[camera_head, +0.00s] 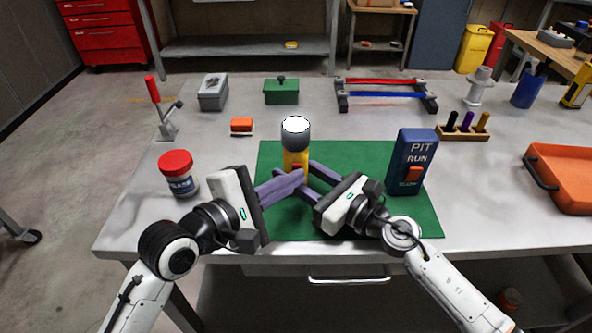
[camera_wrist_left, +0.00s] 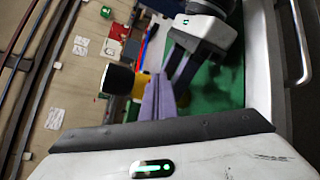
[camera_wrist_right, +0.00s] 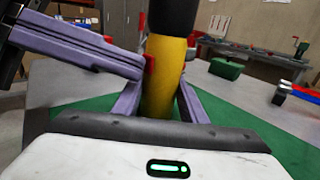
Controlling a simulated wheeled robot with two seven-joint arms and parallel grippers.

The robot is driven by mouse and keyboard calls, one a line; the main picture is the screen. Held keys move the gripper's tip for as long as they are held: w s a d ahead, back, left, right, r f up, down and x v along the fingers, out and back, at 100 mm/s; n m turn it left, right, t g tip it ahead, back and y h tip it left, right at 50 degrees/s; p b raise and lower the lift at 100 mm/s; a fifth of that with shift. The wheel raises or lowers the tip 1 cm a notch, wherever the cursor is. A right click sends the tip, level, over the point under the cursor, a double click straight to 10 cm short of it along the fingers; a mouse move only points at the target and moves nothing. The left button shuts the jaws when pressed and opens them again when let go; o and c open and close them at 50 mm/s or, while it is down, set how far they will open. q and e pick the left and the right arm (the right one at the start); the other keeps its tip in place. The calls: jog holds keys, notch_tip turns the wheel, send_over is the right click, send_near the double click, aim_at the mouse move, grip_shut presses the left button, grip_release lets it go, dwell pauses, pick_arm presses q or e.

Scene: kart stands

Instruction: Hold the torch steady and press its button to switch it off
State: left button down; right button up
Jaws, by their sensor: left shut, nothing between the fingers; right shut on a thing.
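The torch (camera_head: 294,160) stands upright on the green mat (camera_head: 268,205), with a yellow body, a dark head and a bright white top face. Its yellow body (camera_wrist_right: 165,85) is between the fingers of my right gripper (camera_head: 296,172), which is shut on it low down. The red button (camera_wrist_right: 150,66) shows on the side of the body in the right wrist view. My left gripper (camera_head: 301,175) is shut and empty, its tips at the button; contact is unclear. In the left wrist view the torch head (camera_wrist_left: 118,78) is beside the left fingers (camera_wrist_left: 159,95).
A blue "PIT RUN" box (camera_head: 411,160) with a red switch stands right of my right gripper. A red-lidded jar (camera_head: 177,175) stands left of my left gripper. An orange block (camera_head: 241,126), a green box (camera_head: 281,92) and a rack (camera_head: 387,95) are behind. An orange tray (camera_head: 565,170) is right.

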dwell(0.3)
pick_arm(q)
jog(key=shift+s, duration=0.45)
jog(key=shift+s+d, duration=0.15)
jog(key=shift+s, duration=2.85)
pick_arm(e)
jog(key=o, duration=1.3)
